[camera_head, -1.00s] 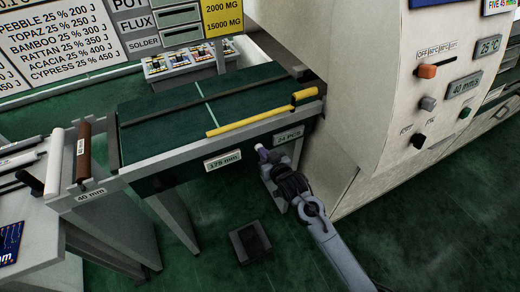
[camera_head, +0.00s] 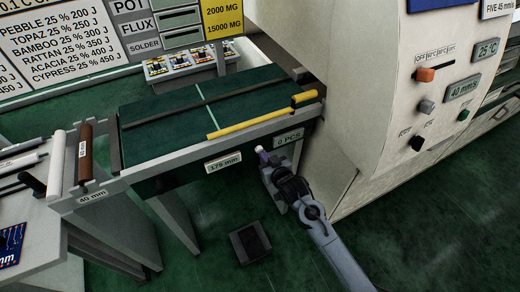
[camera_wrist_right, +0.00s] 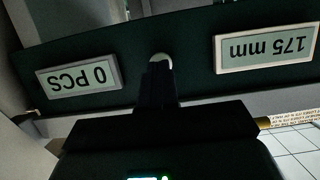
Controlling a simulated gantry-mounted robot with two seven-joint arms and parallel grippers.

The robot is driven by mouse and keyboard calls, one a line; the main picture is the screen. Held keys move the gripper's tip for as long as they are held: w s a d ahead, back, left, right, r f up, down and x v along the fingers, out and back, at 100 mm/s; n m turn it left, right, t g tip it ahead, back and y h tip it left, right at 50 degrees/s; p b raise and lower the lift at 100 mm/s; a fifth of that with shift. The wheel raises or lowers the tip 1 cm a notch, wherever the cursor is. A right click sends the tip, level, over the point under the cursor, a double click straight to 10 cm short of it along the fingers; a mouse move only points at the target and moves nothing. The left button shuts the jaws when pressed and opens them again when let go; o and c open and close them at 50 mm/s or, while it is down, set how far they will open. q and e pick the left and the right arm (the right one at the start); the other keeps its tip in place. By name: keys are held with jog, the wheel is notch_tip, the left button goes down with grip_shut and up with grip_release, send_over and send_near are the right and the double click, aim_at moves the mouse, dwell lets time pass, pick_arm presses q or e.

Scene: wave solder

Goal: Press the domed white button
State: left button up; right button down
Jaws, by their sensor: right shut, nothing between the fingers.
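The domed white button (camera_wrist_right: 161,59) is on the dark front side of the conveyor, between the "0 PCS" display (camera_wrist_right: 79,76) and the "175 mm" display (camera_wrist_right: 265,48) in the right wrist view. My right gripper (camera_wrist_right: 158,70) is shut and empty, its fingertips right at the button and covering its lower part. Whether they touch it is hard to tell. In the head view the button is a small pale spot (camera_head: 259,149) at the tip of my right gripper (camera_head: 266,158), just left below the "0 PCS" display (camera_head: 288,137). My left gripper is not in view.
The conveyor (camera_head: 160,137) has a yellow bar (camera_head: 248,124) along its near edge. The cream machine (camera_head: 350,90) with knobs stands close to the right of my arm. A dark pedal-like box (camera_head: 250,243) lies on the green floor, which is otherwise open around it.

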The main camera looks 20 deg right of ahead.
jog(key=s+p, duration=0.2)
jog(key=s, duration=0.1)
jog(key=s+p, duration=0.1)
jog(key=shift+s+d, duration=0.35)
jog(key=s+d+r+g+h+p, duration=0.15)
jog(key=s+g, duration=0.95)
jog(key=s, duration=2.3)
notch_tip(320, 180, up, 31)
jog(key=p, duration=3.2)
jog(key=shift+s+d+r, duration=0.15)
jog(key=shift+d, duration=0.25)
